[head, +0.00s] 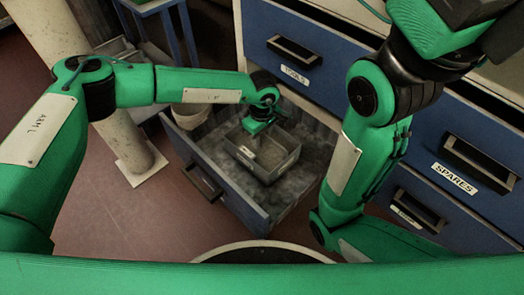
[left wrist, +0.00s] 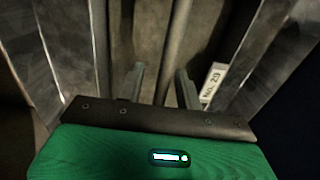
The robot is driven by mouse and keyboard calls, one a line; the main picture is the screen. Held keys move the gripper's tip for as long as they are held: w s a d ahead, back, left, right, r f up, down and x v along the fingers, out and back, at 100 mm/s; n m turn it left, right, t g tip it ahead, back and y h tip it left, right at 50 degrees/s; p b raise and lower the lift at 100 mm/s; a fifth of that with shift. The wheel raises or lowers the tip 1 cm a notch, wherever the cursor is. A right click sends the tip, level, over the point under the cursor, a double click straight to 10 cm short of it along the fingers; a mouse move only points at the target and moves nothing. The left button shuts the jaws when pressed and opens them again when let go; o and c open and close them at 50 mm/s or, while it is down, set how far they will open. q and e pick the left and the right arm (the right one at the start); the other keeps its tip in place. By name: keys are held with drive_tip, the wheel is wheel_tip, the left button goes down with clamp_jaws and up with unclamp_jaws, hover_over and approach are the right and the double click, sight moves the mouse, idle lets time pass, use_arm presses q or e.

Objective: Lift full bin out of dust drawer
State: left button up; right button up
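The bin (head: 279,168) is a grey open-topped box inside the pulled-out dust drawer (head: 215,178). It sits on the dusty grey drawer floor, with a small pale label on its near left wall. Its contents are dark and hard to make out. My left gripper (head: 262,130) is at the bin's left wall, pointing down. In the left wrist view, the two fingers of my left gripper (left wrist: 160,72) are apart with a grey upright strip, seemingly the bin's wall, between them. A label (left wrist: 212,82) is just right of the fingers. My right gripper is hidden from both views.
Blue cabinet drawers stand behind, marked TOOLS (head: 295,75) and SPARES (head: 455,178). The reddish floor (head: 150,215) at front left is clear.

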use_arm(q)
clamp_jaws()
idle(1.4)
